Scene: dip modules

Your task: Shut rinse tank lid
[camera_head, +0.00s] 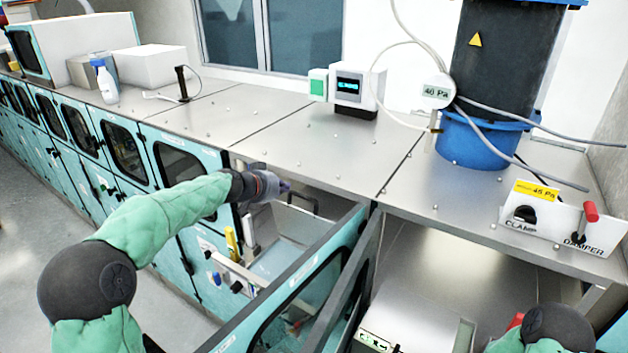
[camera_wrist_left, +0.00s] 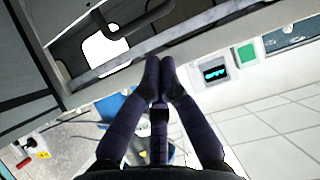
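The open bay below the steel worktop holds a grey metal panel (camera_head: 290,221) with a dark bar handle (camera_head: 302,196), which looks like the rinse tank lid. It appears raised, but its hinge and full outline are hidden. My left gripper (camera_head: 286,187) is at the bay's upper edge, just left of the handle. In the left wrist view the fingers (camera_wrist_left: 160,68) are together with nothing visible between them. The dark handle (camera_wrist_left: 148,22) lies beyond the fingertips, apart from them in the picture. My right gripper is out of view; only part of that arm shows at bottom right.
A teal-framed glass door (camera_head: 305,290) stands open in front of the bay. The steel worktop (camera_head: 285,125) above is mostly clear. A display box (camera_head: 355,90) stands at the back. A blue-based drum (camera_head: 478,140) and a clamp and damper panel (camera_head: 565,225) are right.

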